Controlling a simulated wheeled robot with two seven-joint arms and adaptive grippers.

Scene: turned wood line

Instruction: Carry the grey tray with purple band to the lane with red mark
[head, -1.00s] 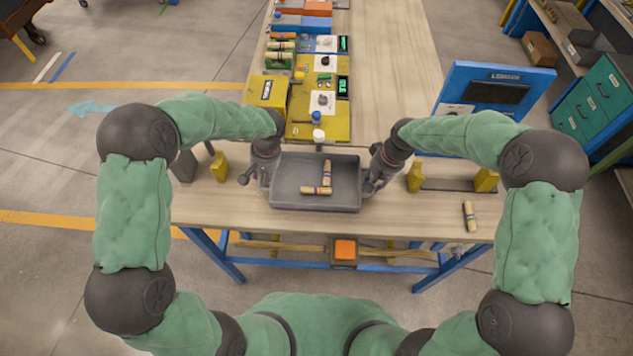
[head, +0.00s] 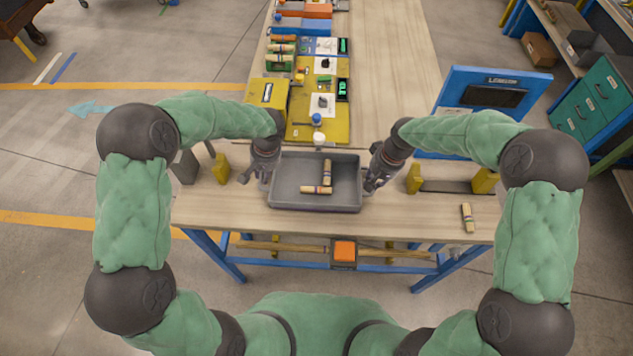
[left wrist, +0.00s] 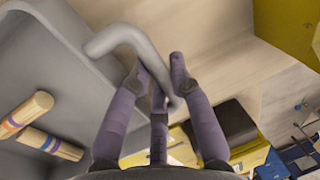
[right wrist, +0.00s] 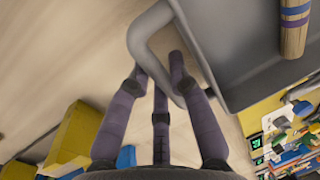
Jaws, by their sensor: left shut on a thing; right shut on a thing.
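The grey tray (head: 315,203) is on or just above the near part of the wooden table, in front of my body. I cannot tell if it touches the tabletop. Two wooden turned pieces with coloured bands (head: 327,172) (head: 316,190) lie in it. My left gripper (head: 262,178) is shut on the tray's left handle; the left wrist view shows the fingers (left wrist: 160,78) around the grey bar (left wrist: 135,38). My right gripper (head: 373,180) is shut on the right handle, a bar (right wrist: 143,50) in the right wrist view. I cannot make out the purple band or a red lane mark.
A loose banded wooden piece (head: 467,217) lies on the table at right. Yellow blocks (head: 220,168) (head: 414,178) stand either side of the tray. A yellow station (head: 318,128) is behind it, and a blue framed screen (head: 496,95) at back right.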

